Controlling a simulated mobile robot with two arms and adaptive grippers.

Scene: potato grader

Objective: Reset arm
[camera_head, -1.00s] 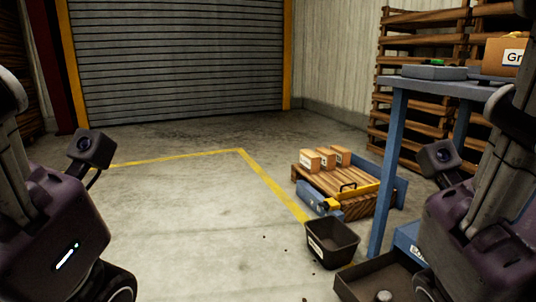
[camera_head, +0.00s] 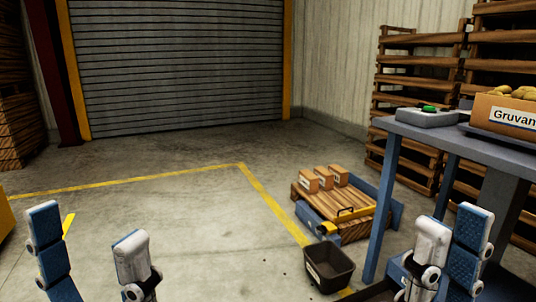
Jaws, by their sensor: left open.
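My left gripper (camera_head: 90,228) stands at the lower left of the head view, fingers pointing up. Its two fingers, with blue pads on the outer one, are wide apart with nothing between them. My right gripper (camera_head: 452,226) stands at the lower right, fingers also up. Its grey inner finger and blue-padded outer finger show side by side with a narrow gap in view, and I see nothing held. It is in front of the blue table's legs in the picture. The lower parts of both grippers are cut off by the frame.
A blue table (camera_head: 390,165) at right bears a grey box (camera_head: 425,118) and a carton of potatoes (camera_head: 505,115). A black bin (camera_head: 330,268) and a pallet (camera_head: 325,210) with small cartons (camera_head: 325,179) stand left of it. Pallet stacks (camera_head: 405,115) are behind. The middle floor is clear.

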